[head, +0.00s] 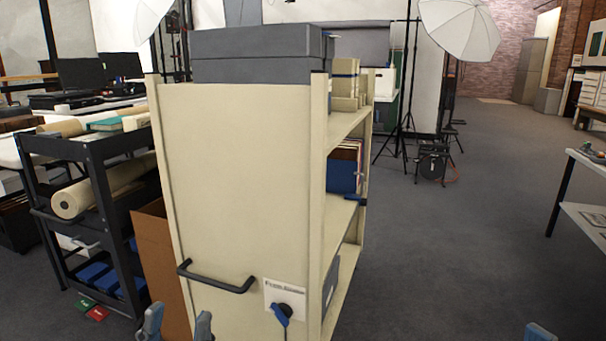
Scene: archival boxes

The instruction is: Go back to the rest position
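My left gripper (178,326) shows at the bottom edge, left of centre. Its two blue-grey fingertips stand apart with nothing visible between them, in front of the lower part of the cream cart (235,180). I cannot tell how far they are from the cart. Of my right gripper (538,332) only a blue-grey tip shows at the bottom right, over the grey floor. Its opening is hidden below the frame. Both arms are out of view.
The cream cart, with a black handle (217,286) and grey box (255,53) on top, stands close ahead. A black trolley (88,143) with rolls stands left. A table (590,172) is at the right edge. Grey floor (450,250) is clear between. Light stands (408,90) stand behind.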

